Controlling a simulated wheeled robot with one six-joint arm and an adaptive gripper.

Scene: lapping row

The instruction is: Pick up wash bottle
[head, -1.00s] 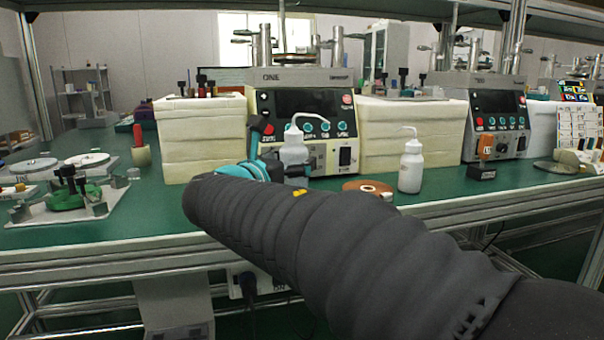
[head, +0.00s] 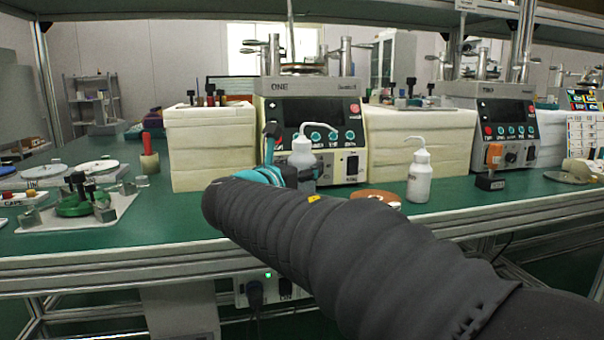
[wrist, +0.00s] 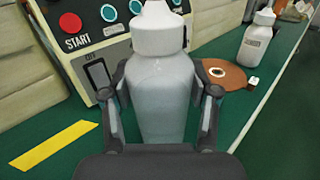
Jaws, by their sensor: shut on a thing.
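A white wash bottle (head: 302,158) with a bent spout stands upright in front of the left control unit. My gripper (wrist: 161,110) is shut on this bottle, one finger on each side of its body, in the wrist view. In the head view my arm hides the bottle's lower part, so I cannot tell whether its base touches the bench. A second white wash bottle (head: 419,177) stands upright on the bench to the right, apart from my gripper; it also shows at the top right of the wrist view (wrist: 257,38).
The lapping control unit (head: 316,125) is close behind the held bottle. A copper-brown disc (wrist: 226,76) lies to its right. Cream block stacks (head: 208,145) flank the unit. A tray with green fixture (head: 83,204) is at left. The green bench front (head: 150,222) is mostly clear.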

